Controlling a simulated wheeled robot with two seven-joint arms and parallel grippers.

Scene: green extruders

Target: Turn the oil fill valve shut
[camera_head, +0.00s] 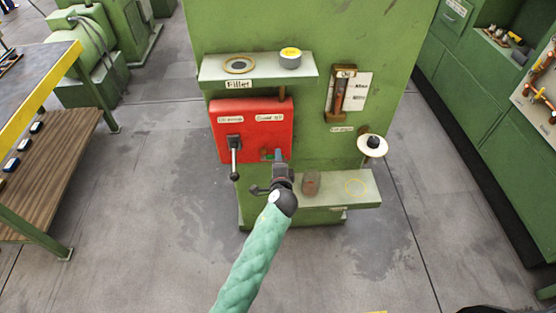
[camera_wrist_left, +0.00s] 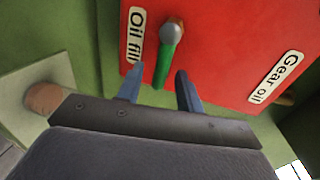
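The oil fill valve (camera_wrist_left: 172,50) is on a red panel (camera_wrist_left: 215,45) beside an "Oil fill" label. It has a round metal hub and a green lever, whose free end points toward my gripper. In the head view a small green part of the valve (camera_head: 267,156) shows low on the red panel, partly behind my gripper. My left gripper (camera_head: 278,155) is in front of the panel. In the left wrist view its two fingers (camera_wrist_left: 159,84) are apart, and the lever end appears between them without visible contact. My right gripper is not in view.
A black lever with a ball end (camera_head: 234,160) hangs left of the valve. A shelf with a lid (camera_head: 290,58) is above, and a lower ledge (camera_head: 340,188) carries a brownish cylinder (camera_head: 311,184). A white disc with a black knob (camera_head: 373,145) stands out at right.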

